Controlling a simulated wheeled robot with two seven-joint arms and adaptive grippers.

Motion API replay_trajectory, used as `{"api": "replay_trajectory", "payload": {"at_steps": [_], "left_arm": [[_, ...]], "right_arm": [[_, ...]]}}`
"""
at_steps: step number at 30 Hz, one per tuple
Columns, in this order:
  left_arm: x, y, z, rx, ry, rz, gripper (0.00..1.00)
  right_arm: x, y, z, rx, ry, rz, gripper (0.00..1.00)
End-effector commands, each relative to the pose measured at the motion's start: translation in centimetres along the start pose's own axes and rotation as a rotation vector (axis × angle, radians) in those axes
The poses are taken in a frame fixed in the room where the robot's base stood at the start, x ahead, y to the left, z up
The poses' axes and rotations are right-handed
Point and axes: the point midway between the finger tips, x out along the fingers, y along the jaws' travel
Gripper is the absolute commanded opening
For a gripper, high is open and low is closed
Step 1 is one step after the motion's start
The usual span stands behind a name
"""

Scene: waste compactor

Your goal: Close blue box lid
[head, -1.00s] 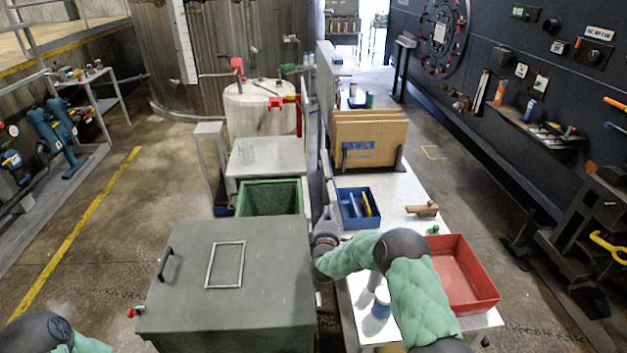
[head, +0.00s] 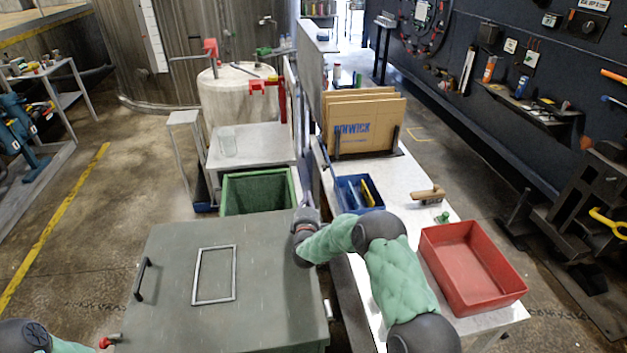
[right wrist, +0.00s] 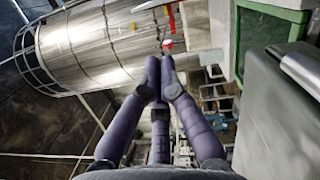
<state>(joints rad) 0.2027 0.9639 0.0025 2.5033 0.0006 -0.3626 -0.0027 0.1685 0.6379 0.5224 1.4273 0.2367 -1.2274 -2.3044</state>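A small blue box (head: 345,205) stands open on the white table, with yellow and blue items inside; I see no lid on it. A large grey-green box (head: 170,260) at the front has a flat, closed lid with a dark handle (head: 143,278) on its left and a pale rectangular frame on top. My right gripper (head: 306,198) is by that box's far right corner, left of the blue box. In the right wrist view its purple fingers (right wrist: 160,75) meet at the tips with nothing visible between them. My left gripper is out of view.
A green open bin (head: 257,192) stands behind the grey-green box. A red tray (head: 470,268), a wooden-handled tool (head: 428,194) and upright cardboard panels (head: 365,127) are on the white table (head: 400,180). A grey panel (head: 309,75) rises behind the gripper.

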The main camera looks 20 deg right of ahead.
Motion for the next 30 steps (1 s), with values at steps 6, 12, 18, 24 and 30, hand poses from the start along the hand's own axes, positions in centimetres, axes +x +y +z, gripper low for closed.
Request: {"api": "replay_trajectory", "payload": {"at_steps": [6, 12, 18, 24, 30], "left_arm": [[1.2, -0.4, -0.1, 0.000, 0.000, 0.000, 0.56], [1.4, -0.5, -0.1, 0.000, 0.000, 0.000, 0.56], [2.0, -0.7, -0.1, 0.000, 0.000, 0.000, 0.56], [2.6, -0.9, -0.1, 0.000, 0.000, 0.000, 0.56], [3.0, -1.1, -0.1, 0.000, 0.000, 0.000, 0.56]], "right_arm": [[0.1, -1.2, -0.3, 0.000, -0.001, 0.001, 0.00], [2.0, -1.2, -0.3, 0.001, -0.002, 0.002, 0.00], [5.7, -1.3, -0.3, 0.001, -0.003, 0.002, 0.00], [9.3, -1.3, -0.3, 0.001, -0.002, 0.001, 0.00], [10.6, -1.2, 2.0, -0.001, -0.003, 0.001, 0.00]]}}
